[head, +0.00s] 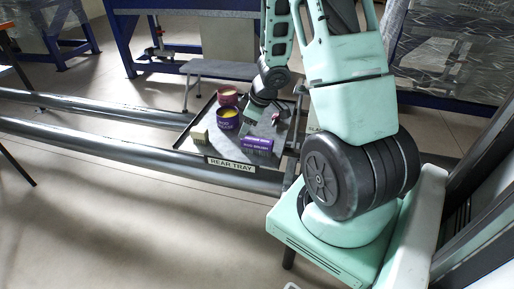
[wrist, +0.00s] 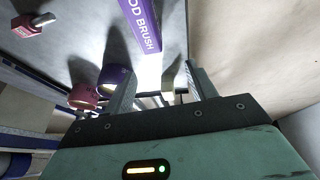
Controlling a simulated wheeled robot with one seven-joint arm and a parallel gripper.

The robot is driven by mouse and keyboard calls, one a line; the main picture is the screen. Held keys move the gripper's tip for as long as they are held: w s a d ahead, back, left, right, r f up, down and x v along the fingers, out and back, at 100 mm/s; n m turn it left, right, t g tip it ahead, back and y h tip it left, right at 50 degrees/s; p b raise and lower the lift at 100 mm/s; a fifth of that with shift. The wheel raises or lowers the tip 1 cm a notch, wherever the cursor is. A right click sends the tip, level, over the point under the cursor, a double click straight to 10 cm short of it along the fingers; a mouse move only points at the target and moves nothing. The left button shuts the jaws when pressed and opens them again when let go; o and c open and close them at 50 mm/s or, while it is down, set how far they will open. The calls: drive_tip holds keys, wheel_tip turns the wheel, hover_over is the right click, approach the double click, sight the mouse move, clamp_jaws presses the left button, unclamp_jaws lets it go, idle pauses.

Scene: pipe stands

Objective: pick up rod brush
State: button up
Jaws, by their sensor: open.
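The rod brush is a purple box with white lettering (head: 257,145), lying near the front edge of the rear tray (head: 190,146). In the wrist view the purple box (wrist: 142,22) shows at the top, beyond the fingertips, with part of its label cut off by the frame. My gripper (wrist: 160,72) is open, and nothing is between its fingers. In the head view my gripper (head: 252,116) hangs over the tray, behind the rod brush. The arm hides part of the tray there.
A purple can (head: 228,120) and a red can (head: 228,97) stand left of my gripper. A small beige block (head: 200,134) sits at the tray's left. A small red item with a metal part (wrist: 27,27) lies on the tray. Large pipes (head: 130,158) run alongside.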

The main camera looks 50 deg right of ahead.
sight(257, 140)
drive_tip(key=shift+y, duration=0.5)
drive_tip(key=s+d+f, duration=0.2)
drive_tip(key=s+f, duration=0.1)
drive_tip(key=shift+s+d, duration=0.2)
drive_tip(key=shift+d, duration=0.15)
drive_tip(key=shift+d+b+x, duration=0.15)
drive_tip(key=shift+b+x, duration=0.5)
drive_tip(key=shift+x, duration=1.05)
drive_tip(key=shift+d+b+x, duration=0.15)
drive_tip(key=shift+b+x, duration=0.45)
drive_tip(key=shift+x, duration=1.1)
drive_tip(key=shift+f, duration=0.3)
drive_tip(key=shift+c, duration=0.3)
drive_tip(key=c, duration=1)
